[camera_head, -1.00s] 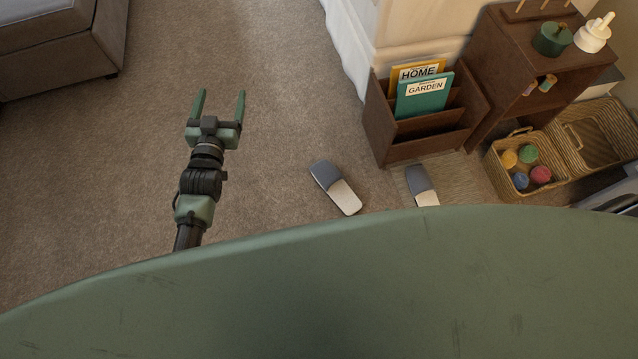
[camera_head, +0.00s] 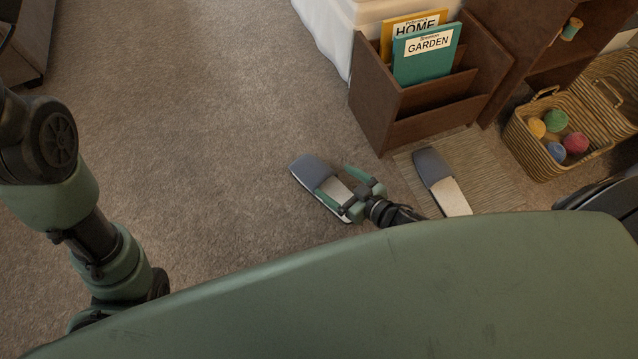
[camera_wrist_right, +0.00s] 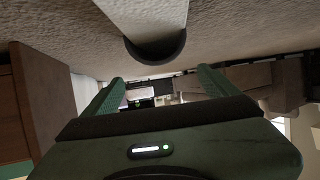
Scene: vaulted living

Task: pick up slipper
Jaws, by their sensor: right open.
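One slipper (camera_head: 309,170), with a grey-blue toe and a pale insole, lies on the carpet left of the wooden rack. My right gripper (camera_head: 335,177) is open over it, with its fingers along the slipper's two sides. The gripper partly hides the insole and heel end. In the right wrist view the slipper's pale insole and dark toe opening (camera_wrist_right: 155,45) show at the top, above the gap between the open fingers (camera_wrist_right: 160,80). I cannot tell whether the fingers touch it. A matching slipper (camera_head: 434,170) lies on the woven mat to the right. My left gripper is out of view.
A wooden magazine rack (camera_head: 437,135) stands behind the slippers. A wicker basket (camera_head: 540,155) with coloured balls is at the right, beside a shelf (camera_head: 530,50). A woven mat (camera_head: 490,175) lies under the second slipper. Carpet (camera_head: 190,130) is clear at the left.

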